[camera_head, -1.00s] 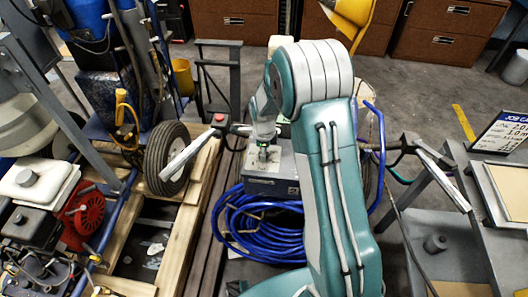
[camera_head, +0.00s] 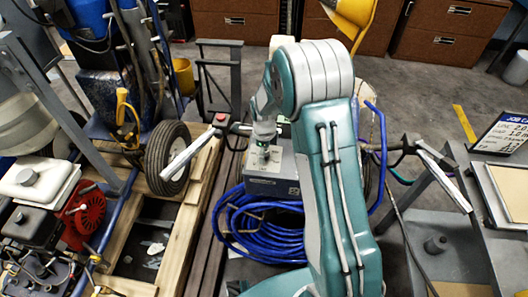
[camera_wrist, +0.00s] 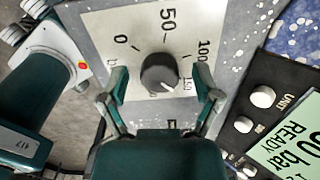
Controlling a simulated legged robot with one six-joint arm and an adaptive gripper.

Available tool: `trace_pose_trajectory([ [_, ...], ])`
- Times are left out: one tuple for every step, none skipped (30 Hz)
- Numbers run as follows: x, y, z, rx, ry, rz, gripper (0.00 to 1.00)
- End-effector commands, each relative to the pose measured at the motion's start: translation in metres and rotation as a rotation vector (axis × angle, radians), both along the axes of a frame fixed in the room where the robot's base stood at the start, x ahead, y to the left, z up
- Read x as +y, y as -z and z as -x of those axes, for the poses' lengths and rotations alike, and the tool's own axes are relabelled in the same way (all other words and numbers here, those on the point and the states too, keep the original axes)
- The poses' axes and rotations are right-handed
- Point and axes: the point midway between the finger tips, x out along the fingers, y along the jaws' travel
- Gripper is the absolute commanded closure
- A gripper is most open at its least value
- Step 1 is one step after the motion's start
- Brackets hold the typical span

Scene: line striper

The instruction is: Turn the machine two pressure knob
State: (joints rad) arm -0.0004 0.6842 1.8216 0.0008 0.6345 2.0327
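A round dark pressure knob (camera_wrist: 159,73) sits on a pale dial plate (camera_wrist: 100,22) marked 0, 50 and 100, with a further partly hidden mark near 150. My gripper (camera_wrist: 159,80) is open, its two fingers spread left and right of the knob with gaps on both sides. I cannot tell how deep the fingertips are relative to the knob. In the head view my gripper (camera_head: 262,152) is over the top of a grey box (camera_head: 272,187); the knob is hidden there.
A small screen (camera_wrist: 292,140) reading "bar READY" and white buttons (camera_wrist: 263,97) lie right of the dial. In the head view, a coiled blue hose (camera_head: 258,228) lies before the box.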

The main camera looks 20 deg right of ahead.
Motion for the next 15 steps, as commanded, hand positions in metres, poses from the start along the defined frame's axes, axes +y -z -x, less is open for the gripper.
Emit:
trace_pose_trajectory([
  [0.0,0.0,0.0,0.0,0.0,0.0,0.18],
  [0.0,0.0,0.0,0.0,0.0,0.0,0.18],
  [0.0,0.0,0.0,0.0,0.0,0.0,0.18],
  [0.0,-0.001,0.0,0.0,0.0,0.0,0.18],
  [-0.001,-0.001,0.0,0.0,0.0,0.0,0.18],
  [0.0,-0.002,0.0,-0.001,0.0,0.0,0.18],
  [0.0,-0.004,0.0,-0.001,0.0,0.0,0.18],
  [0.0,-0.007,0.0,-0.002,0.0,0.001,0.18],
  [0.0,-0.012,-0.001,-0.003,0.0,0.0,0.18],
  [0.0,-0.016,-0.001,-0.003,0.0,0.0,0.18],
  [0.0,-0.021,-0.001,-0.003,0.0,0.0,0.18],
  [0.0,-0.029,-0.001,-0.005,0.0,0.0,0.18],
  [0.0,-0.035,-0.001,-0.005,0.0,0.001,0.18],
  [0.0,-0.042,-0.001,-0.005,0.0,0.0,0.18],
  [0.0,-0.05,-0.001,-0.005,0.0,0.001,0.18],
])
